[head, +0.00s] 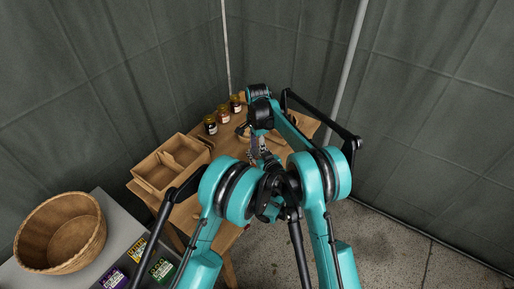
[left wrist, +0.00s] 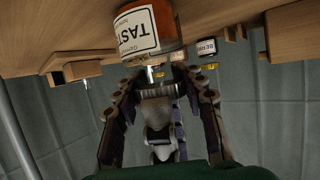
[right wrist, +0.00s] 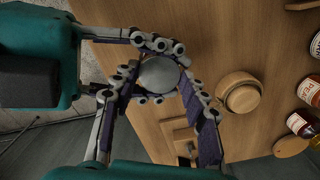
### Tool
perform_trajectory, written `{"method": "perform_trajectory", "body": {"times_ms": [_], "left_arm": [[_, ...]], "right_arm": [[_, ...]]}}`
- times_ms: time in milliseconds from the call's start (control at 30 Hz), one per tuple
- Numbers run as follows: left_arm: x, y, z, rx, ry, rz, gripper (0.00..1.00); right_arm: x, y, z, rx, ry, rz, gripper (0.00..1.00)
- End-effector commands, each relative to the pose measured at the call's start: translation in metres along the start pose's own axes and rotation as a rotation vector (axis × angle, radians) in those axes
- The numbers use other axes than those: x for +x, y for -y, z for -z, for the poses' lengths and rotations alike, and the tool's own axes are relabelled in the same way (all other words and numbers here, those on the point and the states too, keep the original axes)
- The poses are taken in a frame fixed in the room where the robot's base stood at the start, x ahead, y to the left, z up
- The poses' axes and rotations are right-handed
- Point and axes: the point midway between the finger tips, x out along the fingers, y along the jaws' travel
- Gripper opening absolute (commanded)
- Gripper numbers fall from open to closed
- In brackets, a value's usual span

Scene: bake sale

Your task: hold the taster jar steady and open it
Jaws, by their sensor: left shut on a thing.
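The taster jar (left wrist: 150,30), with orange contents and a white label, stands on the wooden table and appears inverted in the left wrist view. From above, its round silver lid (right wrist: 158,73) shows in the right wrist view. My left gripper (left wrist: 158,72) is shut on the jar, its fingers on both sides. My right gripper (right wrist: 160,76) points down over the jar, its fingers on either side of the lid with a small gap, so it looks open. In the head view my arms hide the jar and most of both grippers.
A wooden bowl-like piece (right wrist: 240,92) stands beside the jar. Several small jars (head: 223,114) line the table's back edge. A divided wooden tray (head: 158,172) is at the table's left. A wicker basket (head: 60,257) and coloured packets (head: 163,268) are on a grey surface further left.

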Motion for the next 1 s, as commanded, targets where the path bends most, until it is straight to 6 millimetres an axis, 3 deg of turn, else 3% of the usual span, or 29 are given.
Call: {"method": "perform_trajectory", "body": {"times_ms": [67, 367, 700, 967, 1000], "left_arm": [[-0.001, 0.001, -0.001, 0.0, 0.002, 0.001, 0.0], [-0.001, 0.0, -0.001, -0.001, 0.001, 0.001, 0.0], [0.0, 0.0, 0.0, -0.001, 0.001, 0.001, 0.0], [0.0, 0.0, 0.0, -0.001, 0.001, 0.0, 0.0], [0.0, 0.0, 0.0, -0.001, 0.001, 0.0, 0.41]], "right_arm": [[0.0, 0.001, 0.002, 0.002, -0.003, 0.005, 0.63], [-0.002, 0.001, 0.001, 0.003, -0.001, 0.002, 0.63], [-0.041, 0.0, 0.001, 0.003, -0.001, 0.001, 0.63], [-0.045, 0.0, 0.001, 0.003, -0.001, 0.001, 0.63], [-0.045, 0.0, 0.001, 0.003, -0.001, 0.001, 0.63]]}}
